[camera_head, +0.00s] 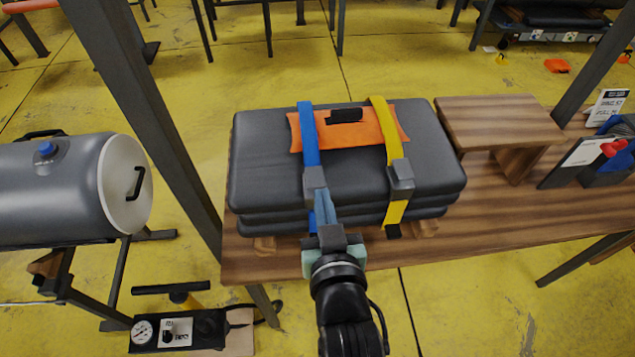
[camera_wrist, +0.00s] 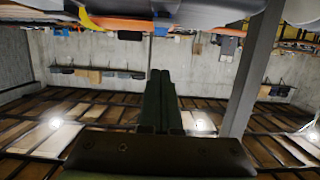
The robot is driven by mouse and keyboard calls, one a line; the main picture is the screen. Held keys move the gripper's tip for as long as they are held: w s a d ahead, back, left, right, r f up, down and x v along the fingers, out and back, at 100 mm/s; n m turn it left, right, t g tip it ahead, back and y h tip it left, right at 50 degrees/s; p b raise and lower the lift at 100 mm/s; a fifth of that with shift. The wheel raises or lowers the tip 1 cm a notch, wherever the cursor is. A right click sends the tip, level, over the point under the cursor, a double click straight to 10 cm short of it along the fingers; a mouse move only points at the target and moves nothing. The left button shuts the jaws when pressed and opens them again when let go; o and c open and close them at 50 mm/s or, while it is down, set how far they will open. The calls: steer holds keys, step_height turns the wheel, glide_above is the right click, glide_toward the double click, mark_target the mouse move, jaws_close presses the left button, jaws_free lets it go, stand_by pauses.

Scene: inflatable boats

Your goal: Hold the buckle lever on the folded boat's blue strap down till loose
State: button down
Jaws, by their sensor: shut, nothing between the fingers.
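The folded boat (camera_head: 270,165) is a dark grey stack of flat layers on the wooden bench. A blue strap (camera_head: 308,140) runs over it at the middle, with a grey buckle (camera_head: 314,178) at the front upper edge. My gripper (camera_head: 324,210) is in front of the boat, just below this buckle. A blue-grey piece lies between buckle and gripper body; I cannot tell lever from fingers there, nor whether they touch. In the wrist view my gripper (camera_wrist: 160,75) shows two dark fingers side by side, shut and empty. The buckle is not recognisable there.
A yellow strap (camera_head: 394,135) with its own grey buckle (camera_head: 402,175) is to the right. An orange patch (camera_head: 365,135) is on top. A wooden stand (camera_head: 500,115) is right of the boat. A dark post (camera_head: 140,110) rises at left, near a grey cylinder (camera_head: 60,195).

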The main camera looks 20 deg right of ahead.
steer(key=p, duration=0.2)
glide_above(317, 182)
steer(key=s+a, duration=0.1)
steer(key=s, duration=0.2)
steer(key=f, duration=0.2)
steer(key=shift+w+f, duration=0.25)
steer(key=shift+f, duration=1.65)
